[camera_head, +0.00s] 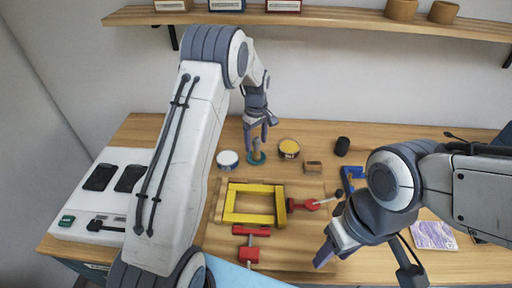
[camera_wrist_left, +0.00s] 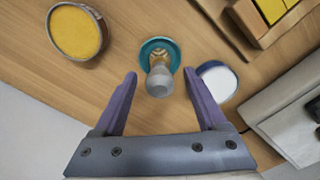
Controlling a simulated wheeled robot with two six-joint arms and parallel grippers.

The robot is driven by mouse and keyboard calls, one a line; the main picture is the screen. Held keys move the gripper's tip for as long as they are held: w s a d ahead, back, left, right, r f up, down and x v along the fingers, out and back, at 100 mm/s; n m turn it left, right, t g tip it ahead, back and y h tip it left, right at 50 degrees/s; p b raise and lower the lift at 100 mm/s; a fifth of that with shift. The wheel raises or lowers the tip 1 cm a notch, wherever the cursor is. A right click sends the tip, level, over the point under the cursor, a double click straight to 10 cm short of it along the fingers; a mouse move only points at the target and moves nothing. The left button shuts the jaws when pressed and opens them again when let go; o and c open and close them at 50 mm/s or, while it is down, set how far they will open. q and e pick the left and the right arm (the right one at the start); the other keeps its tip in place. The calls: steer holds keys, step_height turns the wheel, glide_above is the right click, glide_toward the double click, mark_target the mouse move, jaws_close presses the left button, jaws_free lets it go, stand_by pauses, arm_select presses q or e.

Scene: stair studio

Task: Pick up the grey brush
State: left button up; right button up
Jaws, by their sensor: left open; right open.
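The grey brush (camera_head: 256,146) stands in a small teal round dish (camera_head: 258,159) on the table. In the left wrist view the brush (camera_wrist_left: 159,83) shows its rounded grey end toward the camera, with a tan part behind it in the teal dish (camera_wrist_left: 173,53). My left gripper (camera_head: 260,132) is open and points down just above the brush. In the left wrist view its two fingers (camera_wrist_left: 162,88) are on either side of the brush, with gaps and nothing held. My right gripper (camera_head: 330,254) is low at the right front, empty; its fingers partly overlap in view.
A yellow-topped tin (camera_head: 289,148) and a white-topped round container (camera_head: 227,159) stand close beside the dish. A yellow frame (camera_head: 233,214), a red clamp (camera_head: 306,205) and a red block (camera_head: 249,254) lie in front. A black cylinder (camera_head: 342,146) stands right. A shelf (camera_head: 340,17) runs above.

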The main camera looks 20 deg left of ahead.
arm_select(q)
steer(key=shift+f, duration=1.45)
jaws_close()
steer(key=shift+r, duration=0.1)
steer(key=shift+r, duration=0.55)
step_height(320, 180, up, 3)
steer(key=shift+f+b, duration=0.1)
steer(key=shift+b, duration=0.5)
steer(key=s+d+r+b, duration=0.2)
steer(key=d+r, duration=0.5)
steer(key=d, duration=0.4)
steer(key=shift+s+d, duration=0.2)
steer(key=shift+s, duration=0.35)
